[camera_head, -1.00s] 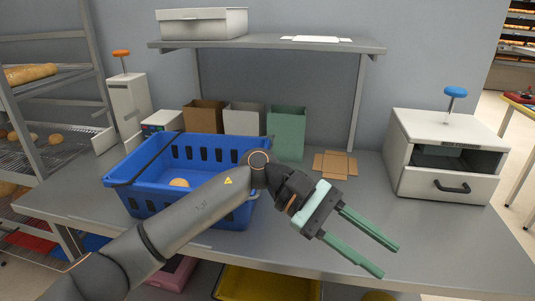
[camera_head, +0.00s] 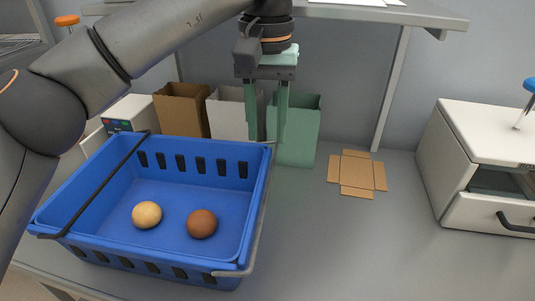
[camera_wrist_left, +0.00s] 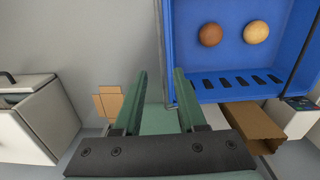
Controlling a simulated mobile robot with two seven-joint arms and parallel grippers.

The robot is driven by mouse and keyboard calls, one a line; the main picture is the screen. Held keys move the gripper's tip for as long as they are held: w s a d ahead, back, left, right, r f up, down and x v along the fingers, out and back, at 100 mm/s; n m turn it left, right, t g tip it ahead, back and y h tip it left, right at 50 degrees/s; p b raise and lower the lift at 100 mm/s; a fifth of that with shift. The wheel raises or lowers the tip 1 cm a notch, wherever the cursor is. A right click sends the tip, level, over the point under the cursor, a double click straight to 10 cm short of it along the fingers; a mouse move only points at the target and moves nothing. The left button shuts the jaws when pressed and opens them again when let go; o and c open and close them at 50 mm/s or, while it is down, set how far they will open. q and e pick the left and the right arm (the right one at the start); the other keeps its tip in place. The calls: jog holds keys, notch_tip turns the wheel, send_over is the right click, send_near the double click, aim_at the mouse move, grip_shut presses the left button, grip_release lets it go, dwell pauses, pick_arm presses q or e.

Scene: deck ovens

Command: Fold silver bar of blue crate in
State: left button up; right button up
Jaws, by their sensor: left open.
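The blue crate (camera_head: 125,262) stands on the table at the left and also shows in the left wrist view (camera_wrist_left: 222,88). Its silver bar (camera_head: 259,225) sticks out along the right side; in the left wrist view the bar (camera_wrist_left: 162,50) runs along the crate's edge. A darker bar (camera_head: 103,185) lies over the crate's left side. My left gripper (camera_head: 266,140) points down, open and empty, by the crate's far right corner. In the left wrist view the bar's end lies between the fingers' lines; I cannot tell its depth. My right gripper is not in view.
A pale and a brown bun (camera_head: 202,224) lie in the crate. Brown, white and green bags (camera_head: 300,135) stand close behind the gripper. A flat cardboard piece (camera_head: 356,174) lies right of them. A white drawer box (camera_head: 490,165) stands at the right. A shelf hangs above.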

aim_at(266, 190)
pick_arm(q)
notch_tip(266, 190, down, 12)
jog(key=shift+w+f+b, duration=0.15)
jog(key=shift+b, duration=0.2)
dwell(0.4)
grip_shut()
dwell(0.4)
